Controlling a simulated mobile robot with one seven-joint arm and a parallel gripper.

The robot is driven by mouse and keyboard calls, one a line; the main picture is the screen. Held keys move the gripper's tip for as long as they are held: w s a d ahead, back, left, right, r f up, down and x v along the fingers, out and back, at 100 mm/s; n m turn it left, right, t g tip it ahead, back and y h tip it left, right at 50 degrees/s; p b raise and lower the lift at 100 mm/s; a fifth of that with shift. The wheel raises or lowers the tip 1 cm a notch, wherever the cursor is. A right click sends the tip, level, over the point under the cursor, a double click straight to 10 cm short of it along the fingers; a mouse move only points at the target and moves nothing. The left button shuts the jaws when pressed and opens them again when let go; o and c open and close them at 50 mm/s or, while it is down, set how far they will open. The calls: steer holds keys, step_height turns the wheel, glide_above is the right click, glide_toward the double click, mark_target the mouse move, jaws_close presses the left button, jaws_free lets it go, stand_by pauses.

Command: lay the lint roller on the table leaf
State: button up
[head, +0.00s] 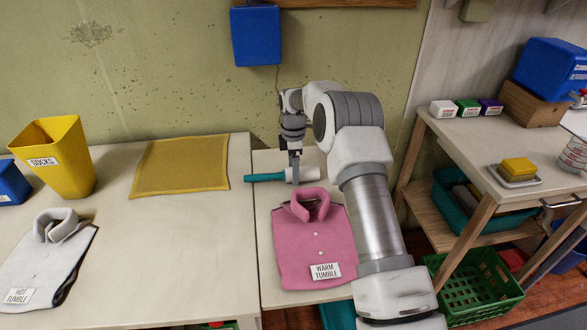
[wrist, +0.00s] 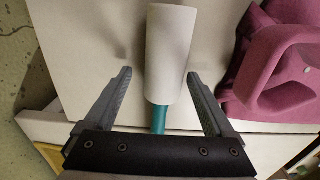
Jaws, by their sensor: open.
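The lint roller has a white roll (head: 304,174) and a teal handle (head: 264,177). It appears to lie on the table leaf (head: 262,219), its handle pointing left across the seam towards the larger tabletop. My gripper (head: 293,179) points down at the roller, its fingers partly hidden in the head view. In the wrist view my open gripper (wrist: 158,75) has one finger on each side of the white roll (wrist: 170,50), with gaps on both sides. The handle (wrist: 159,118) runs back under the gripper's palm.
A folded pink shirt (head: 312,245) with a "warm tumble" card lies on the leaf close in front of the roller. The larger tabletop (head: 180,235) holds a yellow mat (head: 181,167), a yellow socks bin (head: 58,158) and a grey shirt (head: 45,258). A workbench (head: 470,150) stands right.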

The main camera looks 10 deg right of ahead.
steer(key=s+r+m+t+p, duration=0.15)
steer(key=s+r, duration=0.25)
steer(key=r, duration=0.8)
steer(key=s+r+m, duration=0.3)
steer(key=s+r, duration=0.1)
steer(key=r, duration=0.9)
steer(key=s+d+r+m+t, duration=0.1)
steer(key=s+r+m, duration=0.3)
steer(key=s, duration=0.7)
steer(key=s+d+r+m+t, duration=0.2)
steer(key=s+r+m, duration=0.15)
steer(key=s, duration=0.75)
steer(key=s+f+m+t, duration=0.1)
steer(key=s+f+m, duration=0.4)
steer(key=s, duration=0.7)
steer(key=shift+d+m, duration=0.15)
steer(key=shift+m, duration=0.35)
